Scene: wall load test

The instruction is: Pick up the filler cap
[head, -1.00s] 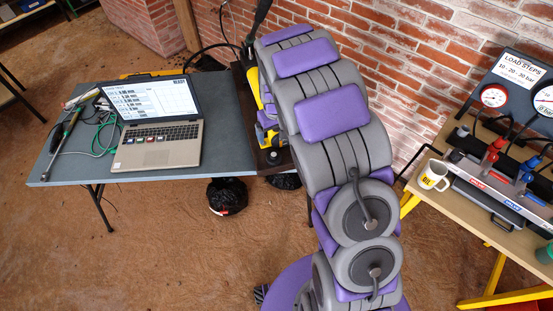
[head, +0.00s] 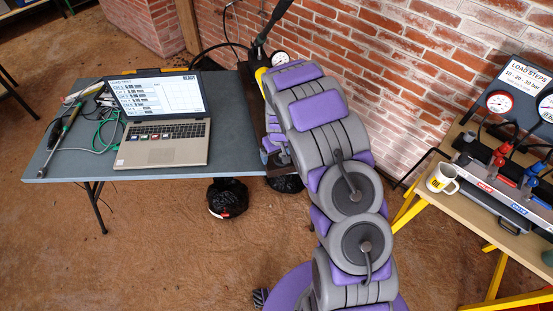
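I cannot make out the filler cap in the head view. A yellow hand pump (head: 261,77) with a long black lever stands on a dark board (head: 249,92) at the table's right end, mostly behind my arm. My gripper (head: 272,157) is low at the front end of that board, its purple and grey parts pointing down. The arm links cover much of it. Its fingertips are small and partly hidden, so I cannot tell whether they are apart or closed, or whether anything is between them.
An open laptop (head: 160,120) stands on the grey table (head: 185,174), with cables and a torque wrench (head: 62,136) at left. A brick wall (head: 360,60) rises behind. At right, a bench (head: 482,202) holds a mug (head: 441,179), gauges and a valve manifold (head: 505,180).

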